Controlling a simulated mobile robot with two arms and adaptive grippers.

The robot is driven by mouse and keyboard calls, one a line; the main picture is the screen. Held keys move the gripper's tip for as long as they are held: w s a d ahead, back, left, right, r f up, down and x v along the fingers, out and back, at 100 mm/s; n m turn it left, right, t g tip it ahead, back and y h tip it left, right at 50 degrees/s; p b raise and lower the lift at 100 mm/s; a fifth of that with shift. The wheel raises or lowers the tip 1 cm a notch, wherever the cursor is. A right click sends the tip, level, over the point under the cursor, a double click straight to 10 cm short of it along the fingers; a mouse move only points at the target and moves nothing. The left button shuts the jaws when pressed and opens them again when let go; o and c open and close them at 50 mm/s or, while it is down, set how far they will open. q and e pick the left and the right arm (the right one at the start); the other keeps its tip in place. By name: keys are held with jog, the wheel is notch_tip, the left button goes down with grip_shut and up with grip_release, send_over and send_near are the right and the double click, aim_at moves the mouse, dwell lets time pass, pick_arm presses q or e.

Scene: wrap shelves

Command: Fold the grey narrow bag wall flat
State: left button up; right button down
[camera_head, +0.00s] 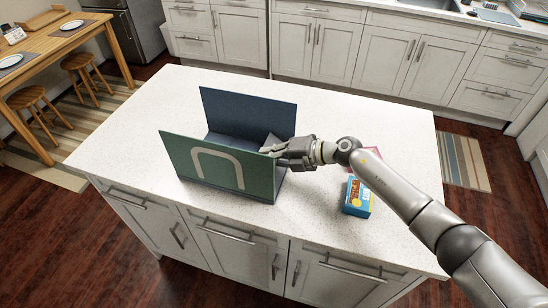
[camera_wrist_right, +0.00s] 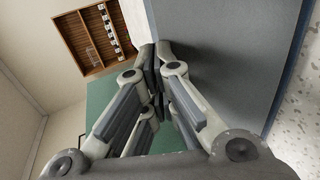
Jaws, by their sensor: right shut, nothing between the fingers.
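The bag stands open on the island counter, with a green wide wall (camera_head: 185,158) bearing a pale arch at the front and a dark blue wide wall (camera_head: 250,110) behind. The grey narrow wall (camera_head: 273,141) at its right end leans inward between them, partly hidden by my right gripper (camera_head: 272,150). In the right wrist view a broad grey panel (camera_wrist_right: 232,55), apparently this wall, lies beside my shut, empty fingers (camera_wrist_right: 155,75); contact is unclear. The green wall (camera_wrist_right: 100,95) shows on the other side. My left gripper is not in view.
A blue box (camera_head: 357,196) stands on the white counter (camera_head: 320,235) right of the bag, near my right arm. A reddish flat item behind it is partly hidden by the arm. The counter left of the bag is clear.

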jog(key=shift+w+a+f, duration=0.15)
jog(key=shift+a+f, duration=0.15)
jog(key=shift+a, duration=0.1)
jog(key=shift+w+a+f+b, duration=0.1)
jog(key=shift+a+f+b, duration=0.4)
jog(key=shift+w+a+f+b, duration=0.2)
jog(key=shift+a+f+b, duration=0.5)
jog(key=shift+f, duration=0.25)
jog(key=shift+w+a+f+b, duration=0.1)
jog(key=shift+a+f+b, duration=0.2)
jog(key=shift+f, duration=0.3)
jog(key=shift+d, duration=0.1)
